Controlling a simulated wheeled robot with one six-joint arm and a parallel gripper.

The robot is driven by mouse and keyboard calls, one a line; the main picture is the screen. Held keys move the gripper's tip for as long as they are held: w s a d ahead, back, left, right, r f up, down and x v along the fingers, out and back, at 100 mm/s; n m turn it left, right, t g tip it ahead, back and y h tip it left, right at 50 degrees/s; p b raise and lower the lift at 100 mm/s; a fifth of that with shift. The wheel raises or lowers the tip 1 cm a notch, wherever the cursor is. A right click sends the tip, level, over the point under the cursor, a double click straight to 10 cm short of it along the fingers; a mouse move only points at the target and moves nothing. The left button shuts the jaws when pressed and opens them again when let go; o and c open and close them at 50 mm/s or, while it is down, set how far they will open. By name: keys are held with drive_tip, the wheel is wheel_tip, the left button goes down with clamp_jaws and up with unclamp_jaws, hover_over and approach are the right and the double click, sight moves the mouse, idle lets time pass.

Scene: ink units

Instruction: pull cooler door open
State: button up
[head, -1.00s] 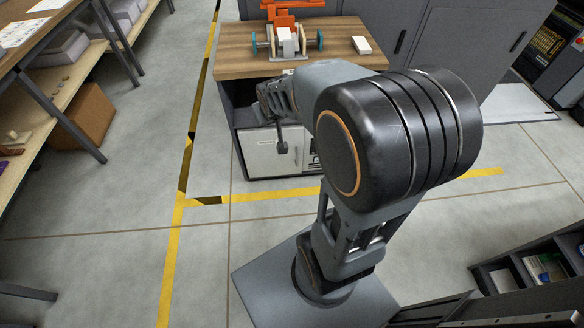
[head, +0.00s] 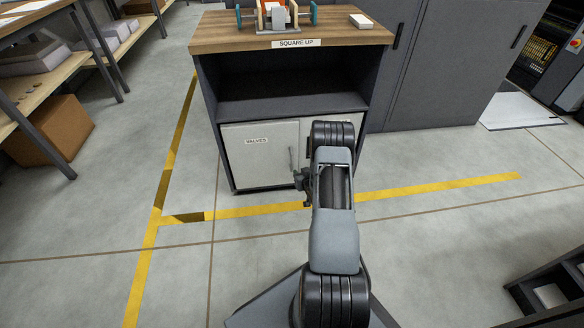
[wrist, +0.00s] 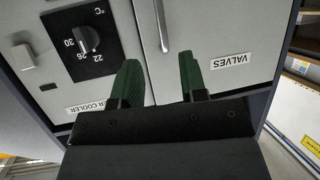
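The cooler door (wrist: 117,22) is the light grey panel on the left of the upside-down wrist view, with a cooler label (wrist: 90,107) partly hidden by my gripper. It carries a black temperature dial (wrist: 88,40) and a small pale grip (wrist: 22,57). In the head view my arm covers much of this door (head: 357,122). The VALVES door (wrist: 232,30) is beside it, with a vertical bar handle (wrist: 162,25) near the seam. My gripper (wrist: 160,82) is open and empty, its green fingers apart in front of the seam, with the handle beyond them. It also shows in the head view (head: 302,180).
The doors sit under an open dark shelf (head: 285,95) and a wooden top (head: 350,36). Grey cabinets (head: 450,70) stand to the right. Shelving with boxes (head: 55,125) is at the left. The floor (head: 420,250) in front is mostly clear.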

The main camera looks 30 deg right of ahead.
sight(292, 163)
drive_tip(key=b+x, duration=0.4)
drive_tip(key=x, duration=0.7)
drive_tip(key=shift+w+f+b, duration=0.1)
drive_tip(key=shift+f+b, duration=0.2)
drive_tip(key=shift+w+d+f, duration=0.1)
drive_tip(key=shift+w+f, duration=0.05)
drive_tip(key=shift+w, duration=0.5)
drive_tip(key=shift+c, duration=0.4)
clamp_jaws()
